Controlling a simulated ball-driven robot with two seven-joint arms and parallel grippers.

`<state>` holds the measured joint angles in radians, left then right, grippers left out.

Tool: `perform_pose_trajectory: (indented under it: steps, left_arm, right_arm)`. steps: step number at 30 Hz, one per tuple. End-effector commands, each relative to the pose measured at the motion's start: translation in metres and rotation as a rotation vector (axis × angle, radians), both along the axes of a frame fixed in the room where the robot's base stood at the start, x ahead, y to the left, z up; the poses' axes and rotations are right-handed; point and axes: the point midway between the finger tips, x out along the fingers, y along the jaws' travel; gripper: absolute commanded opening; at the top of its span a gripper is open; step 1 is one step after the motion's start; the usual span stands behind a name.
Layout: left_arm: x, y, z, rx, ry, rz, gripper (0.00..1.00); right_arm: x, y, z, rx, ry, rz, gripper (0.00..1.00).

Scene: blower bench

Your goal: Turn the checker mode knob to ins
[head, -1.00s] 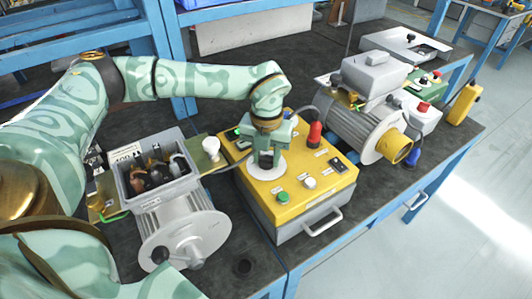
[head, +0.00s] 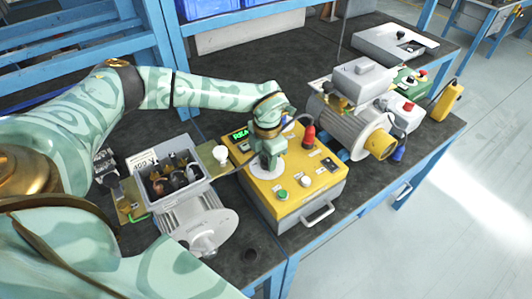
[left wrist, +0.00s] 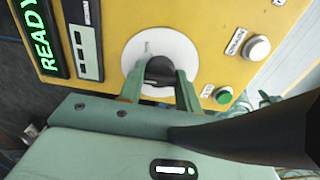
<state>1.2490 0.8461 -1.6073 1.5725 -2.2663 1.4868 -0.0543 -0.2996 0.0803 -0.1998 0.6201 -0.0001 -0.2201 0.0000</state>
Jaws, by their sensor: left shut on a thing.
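The checker (head: 310,191) is a yellow-topped box on the bench, with a green READY display that shows in the left wrist view (left wrist: 38,38). Its mode knob (left wrist: 158,71) is black, on a round white dial (left wrist: 150,42). My left gripper (left wrist: 160,82) is shut on the knob, one finger on each side of it. In the head view my left gripper (head: 268,162) points down at the dial and hides the knob. The dial's position labels are not readable. My right gripper is not in view.
A green button (head: 282,194) and a white button (head: 305,181) sit near the checker's front edge. A red part (head: 308,136) stands at its back right. A grey motor with an open terminal box (head: 174,185) is at left, another motor (head: 355,128) at right.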

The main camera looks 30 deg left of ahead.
Motion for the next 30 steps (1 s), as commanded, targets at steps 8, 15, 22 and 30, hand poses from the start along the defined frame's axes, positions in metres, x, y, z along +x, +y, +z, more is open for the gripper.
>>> perform_pose_trajectory:
  steps: [8, 15, 22, 30]
  left_arm:
    - [0.0009, 0.0001, 0.0014, 0.000, -0.003, -0.073, 0.11]
    - [0.0011, 0.0002, 0.0007, 0.001, -0.004, -0.084, 0.11]
    - [0.0011, 0.0002, 0.0008, 0.001, -0.004, -0.083, 0.36]
    - [0.0006, 0.0002, 0.0004, 0.000, -0.002, -0.083, 0.55]
  right_arm:
    - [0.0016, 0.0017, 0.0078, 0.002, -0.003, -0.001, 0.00]
    - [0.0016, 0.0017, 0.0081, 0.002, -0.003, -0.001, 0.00]
    - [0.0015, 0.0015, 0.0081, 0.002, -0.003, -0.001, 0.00]
    - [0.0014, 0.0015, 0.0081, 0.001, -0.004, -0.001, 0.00]
